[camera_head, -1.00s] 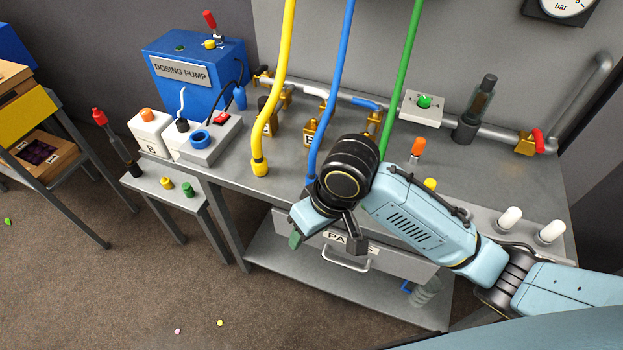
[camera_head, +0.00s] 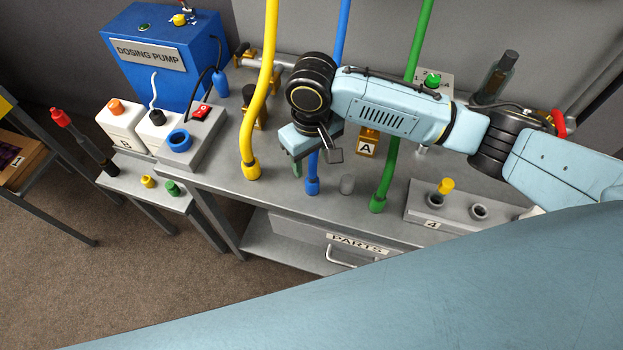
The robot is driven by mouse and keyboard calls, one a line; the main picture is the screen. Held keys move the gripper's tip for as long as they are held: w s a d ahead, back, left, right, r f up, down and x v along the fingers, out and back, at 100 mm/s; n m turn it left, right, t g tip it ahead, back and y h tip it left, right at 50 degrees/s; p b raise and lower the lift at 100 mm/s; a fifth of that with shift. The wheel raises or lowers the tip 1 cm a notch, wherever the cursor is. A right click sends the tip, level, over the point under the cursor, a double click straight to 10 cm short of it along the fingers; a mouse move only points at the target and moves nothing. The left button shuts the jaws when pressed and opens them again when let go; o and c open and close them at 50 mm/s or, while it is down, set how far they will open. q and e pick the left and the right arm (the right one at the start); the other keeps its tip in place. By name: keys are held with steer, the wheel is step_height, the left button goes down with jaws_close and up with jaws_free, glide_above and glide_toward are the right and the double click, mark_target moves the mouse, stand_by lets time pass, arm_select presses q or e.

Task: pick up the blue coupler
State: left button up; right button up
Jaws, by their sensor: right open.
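The blue coupler (camera_head: 313,187) is the blue end piece at the bottom of the blue hose (camera_head: 342,30), which hangs down in front of the bench's back wall. The coupler hangs upright over the bench top. My right gripper (camera_head: 315,161) is open, just above the coupler in the picture. One finger shows on each side of the hose line. The gripper and its wrist hide the middle of the hose. I cannot tell whether a finger touches it. My left gripper is not in view.
A yellow hose (camera_head: 258,100) hangs to the left and a green hose (camera_head: 400,130) to the right, both close by. A grey block (camera_head: 450,212) with a yellow plug is at right. The blue dosing pump (camera_head: 165,55) stands at left.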

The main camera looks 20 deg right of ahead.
mark_target(312, 175)
steer(key=shift+f, duration=0.7)
step_height(312, 175, down, 2)
steer(key=shift+s, duration=0.1)
step_height(312, 175, down, 4)
steer(key=shift+s+r, duration=0.1)
steer(key=shift+r, duration=0.15)
steer(key=shift+f, duration=0.2)
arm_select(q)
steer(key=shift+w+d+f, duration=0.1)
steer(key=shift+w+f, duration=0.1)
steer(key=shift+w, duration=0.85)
arm_select(e)
steer(key=c, duration=1.1)
